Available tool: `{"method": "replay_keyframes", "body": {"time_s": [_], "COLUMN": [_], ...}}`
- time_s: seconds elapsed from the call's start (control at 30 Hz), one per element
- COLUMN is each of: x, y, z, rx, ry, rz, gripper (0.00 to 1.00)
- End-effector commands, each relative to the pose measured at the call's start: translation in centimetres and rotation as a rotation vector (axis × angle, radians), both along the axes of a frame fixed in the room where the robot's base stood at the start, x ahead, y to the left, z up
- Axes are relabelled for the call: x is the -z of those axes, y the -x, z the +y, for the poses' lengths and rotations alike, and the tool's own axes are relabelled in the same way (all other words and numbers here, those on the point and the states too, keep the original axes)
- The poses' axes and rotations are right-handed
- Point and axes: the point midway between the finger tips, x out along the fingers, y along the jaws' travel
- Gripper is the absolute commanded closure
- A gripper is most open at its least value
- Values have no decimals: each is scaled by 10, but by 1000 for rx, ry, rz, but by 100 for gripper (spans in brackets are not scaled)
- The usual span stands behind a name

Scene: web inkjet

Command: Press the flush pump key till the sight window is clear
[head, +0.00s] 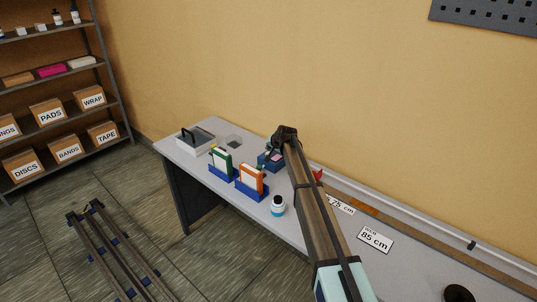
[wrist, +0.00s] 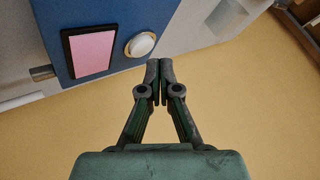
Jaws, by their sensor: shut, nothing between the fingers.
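The blue pump unit (head: 268,159) stands on the grey bench, partly hidden by my arm in the head view. In the wrist view the blue unit (wrist: 97,20) shows its face, with a black-framed sight window (wrist: 90,52) that is evenly pink. A round, pale key (wrist: 141,45) sits beside the window; I take it as the flush pump key. My gripper (wrist: 160,66) is shut and empty, its fingertips appearing close beside the key. I cannot tell whether they touch it. In the head view my gripper (head: 283,131) is above the unit.
Blue holders with a green-and-white pack (head: 221,159) and an orange-and-white pack (head: 251,178) stand left of the unit. A white bottle (head: 278,206) is in front. A grey tray (head: 196,140) is at the bench's far end. An 85 cm sign (head: 375,239) lies right.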

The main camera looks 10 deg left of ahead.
Motion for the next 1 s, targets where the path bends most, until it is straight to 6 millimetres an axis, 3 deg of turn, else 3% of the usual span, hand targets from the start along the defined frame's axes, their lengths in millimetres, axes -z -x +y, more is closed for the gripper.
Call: {"method": "replay_keyframes", "body": {"time_s": [1.0], "x": [9], "y": [0], "z": [0], "rx": [0], "ry": [0], "rz": [0], "gripper": [100]}}
